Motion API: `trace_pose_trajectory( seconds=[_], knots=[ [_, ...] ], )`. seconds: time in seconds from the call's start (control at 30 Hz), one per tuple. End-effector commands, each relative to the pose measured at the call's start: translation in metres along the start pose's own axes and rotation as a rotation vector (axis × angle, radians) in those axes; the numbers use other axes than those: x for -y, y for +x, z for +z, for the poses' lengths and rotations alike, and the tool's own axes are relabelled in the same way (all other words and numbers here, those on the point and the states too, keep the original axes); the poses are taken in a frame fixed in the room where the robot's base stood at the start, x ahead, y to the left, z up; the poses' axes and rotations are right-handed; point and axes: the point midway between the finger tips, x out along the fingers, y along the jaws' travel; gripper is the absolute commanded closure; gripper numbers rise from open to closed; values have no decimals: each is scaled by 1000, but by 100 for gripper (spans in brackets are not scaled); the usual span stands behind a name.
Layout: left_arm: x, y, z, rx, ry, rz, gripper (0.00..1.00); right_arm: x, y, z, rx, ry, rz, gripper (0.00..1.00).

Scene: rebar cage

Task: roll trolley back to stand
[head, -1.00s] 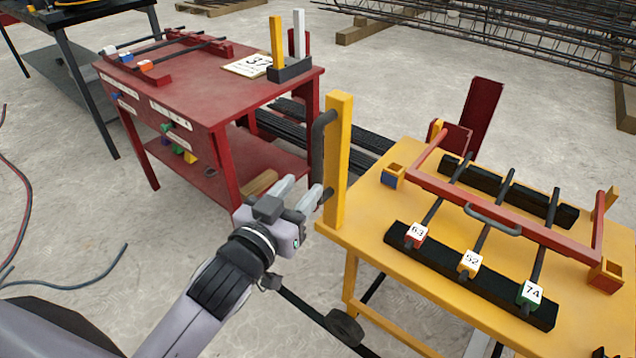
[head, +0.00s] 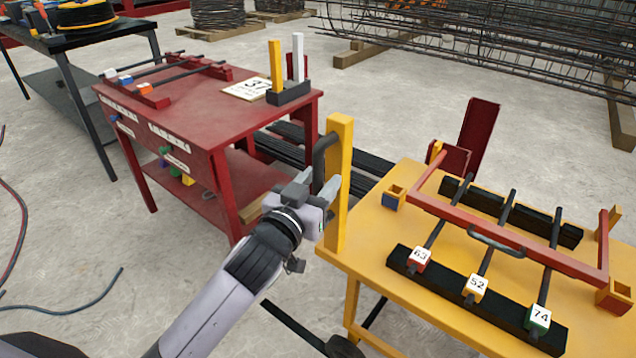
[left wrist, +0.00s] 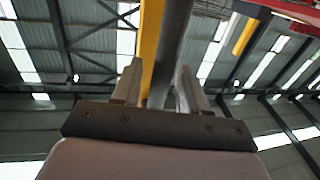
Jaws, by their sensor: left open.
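The yellow trolley (head: 372,245) stands at the right, its flat top carrying a red frame (head: 510,228) and tagged bars. A yellow post (head: 338,190) rises from its left corner with a dark handle (head: 320,158) on its left side. My left gripper (head: 318,190) is at this handle, with its fingers open. In the left wrist view the dark handle bar (left wrist: 171,55) runs between the two fingertips (left wrist: 158,85), the yellow post behind it. I cannot tell whether either finger touches the bar. My right gripper is not in view.
A red table (head: 215,115) with bars, a number card (head: 246,88) and a black holder (head: 289,92) stands left of the trolley. Dark bars lie on the floor behind. A cable (head: 75,308) lies on the floor at left. Rebar cages (head: 480,40) fill the back.

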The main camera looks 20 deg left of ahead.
Motion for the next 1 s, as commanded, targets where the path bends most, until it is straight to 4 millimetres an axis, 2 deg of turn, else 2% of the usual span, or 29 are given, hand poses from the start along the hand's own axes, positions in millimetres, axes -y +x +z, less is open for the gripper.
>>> trace_pose_trajectory(
  seconds=[0.1,0.13,0.23,0.27,0.57,0.67,1.0],
  knots=[
    [0,0,0,0,0,0,57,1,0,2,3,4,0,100],
    [0,0,0,0,0,0,63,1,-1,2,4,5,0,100],
    [0,0,0,0,0,0,96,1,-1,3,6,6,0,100],
    [0,0,0,0,-1,0,100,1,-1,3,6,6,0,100],
    [6,1,0,2,1,-1,100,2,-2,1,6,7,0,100],
    [18,3,-2,2,2,-6,100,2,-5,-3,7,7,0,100],
    [82,16,-4,4,10,-14,100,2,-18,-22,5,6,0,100]
  ],
)
